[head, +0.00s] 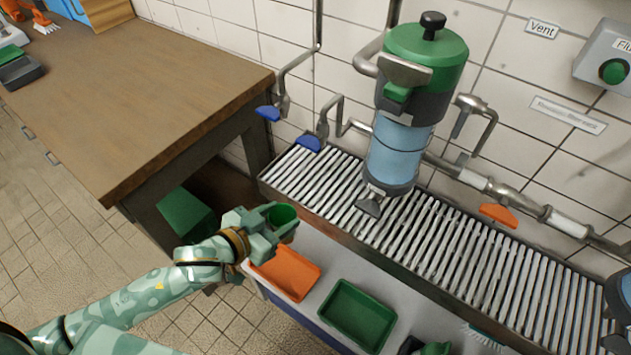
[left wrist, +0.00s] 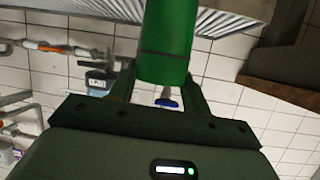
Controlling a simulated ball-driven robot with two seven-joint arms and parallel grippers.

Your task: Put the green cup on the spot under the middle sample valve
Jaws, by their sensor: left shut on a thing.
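My left gripper (head: 272,230) is shut on the green cup (head: 283,214) and holds it upright in front of the grating's left end, above the counter's front left corner. In the left wrist view the green cup (left wrist: 167,40) stands between the two fingers of the left gripper (left wrist: 158,90). I cannot tell which tap is the middle sample valve, and no marked spot shows. My right gripper is not in view.
A green and blue filter housing (head: 400,150) stands over the grating. An orange valve handle (head: 498,214) sits on the pipe. An orange tray (head: 287,275) and a green tray (head: 355,312) lie in front of the grating. A wooden table (head: 130,90) is at left.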

